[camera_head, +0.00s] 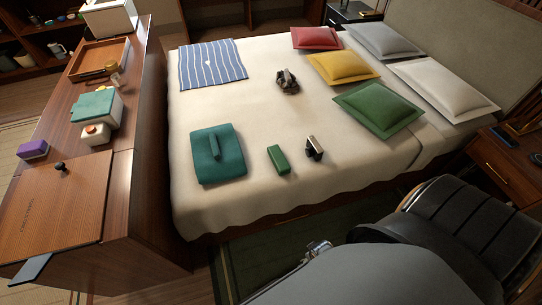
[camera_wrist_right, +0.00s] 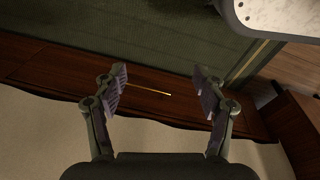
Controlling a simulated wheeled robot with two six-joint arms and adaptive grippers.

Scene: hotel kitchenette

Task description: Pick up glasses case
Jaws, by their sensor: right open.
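A small green oblong case (camera_head: 278,160), which looks like the glasses case, lies on the cream bedspread near the bed's front side. My right gripper (camera_wrist_right: 160,88) is open and empty in the right wrist view, with its fingers apart above the bed's wooden edge. The case does not show in the right wrist view. In the head view my dark arm fills the lower right, and the right gripper's fingers cannot be made out. My left gripper is not in view.
A dark object with a light top (camera_head: 314,148) stands just right of the case. A folded teal cloth (camera_head: 230,165) with a roll on it lies to the left. A dark lumpy item (camera_head: 288,82) and cushions lie farther back. A wooden counter (camera_head: 135,150) borders the left.

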